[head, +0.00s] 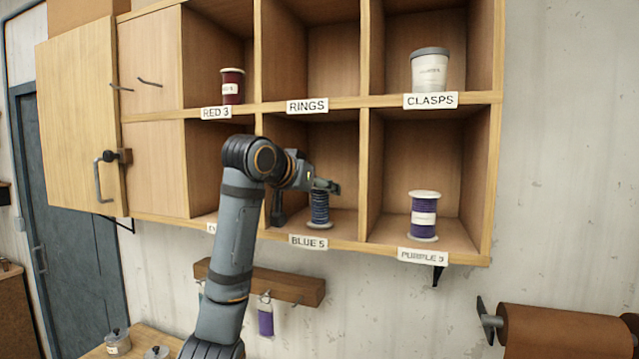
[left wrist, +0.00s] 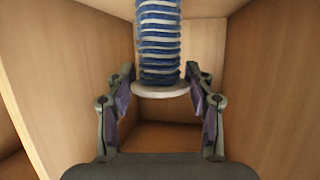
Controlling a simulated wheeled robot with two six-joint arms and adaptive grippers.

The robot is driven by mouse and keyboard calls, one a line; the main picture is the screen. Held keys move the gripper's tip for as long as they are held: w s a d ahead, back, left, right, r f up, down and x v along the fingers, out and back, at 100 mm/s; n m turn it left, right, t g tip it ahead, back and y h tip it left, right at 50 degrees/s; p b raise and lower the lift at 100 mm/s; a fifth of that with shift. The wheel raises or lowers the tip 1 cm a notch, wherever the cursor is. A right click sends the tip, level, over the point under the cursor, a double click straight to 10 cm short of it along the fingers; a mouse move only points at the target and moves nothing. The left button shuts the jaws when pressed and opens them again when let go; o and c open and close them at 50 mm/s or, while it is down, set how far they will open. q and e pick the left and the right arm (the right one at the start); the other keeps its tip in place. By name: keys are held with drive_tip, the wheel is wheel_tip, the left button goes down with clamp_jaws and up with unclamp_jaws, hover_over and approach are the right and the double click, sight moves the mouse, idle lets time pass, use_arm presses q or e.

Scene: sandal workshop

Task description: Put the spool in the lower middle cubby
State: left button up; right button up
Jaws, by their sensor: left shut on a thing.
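The spool (head: 320,208), wound with dark blue thread between pale flanges, is upright inside the lower middle cubby (head: 345,219), above the label BLUE 5 (head: 308,242). My left gripper (head: 327,187) reaches into that cubby and is shut on the spool near its upper end. In the left wrist view the spool (left wrist: 159,45) stands between the fingers of my left gripper (left wrist: 160,77), with a pale flange near the fingertips. I cannot tell whether its lower flange touches the cubby floor. My right gripper is not in view.
A purple spool (head: 424,215) stands in the lower right cubby. A red spool (head: 231,86) and a grey-lidded white tub (head: 430,70) stand in upper cubbies. The upper middle cubby looks empty. A cupboard door (head: 80,120) stands open at left. Wooden dividers flank my gripper closely.

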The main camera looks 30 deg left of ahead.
use_arm(q)
drive_tip(key=shift+a, duration=0.1)
drive_tip(key=shift+s+f+b, duration=0.1)
drive_tip(key=shift+f+b, duration=0.1)
drive_tip(key=shift+b, duration=0.1)
drive_tip(key=o, duration=1.1)
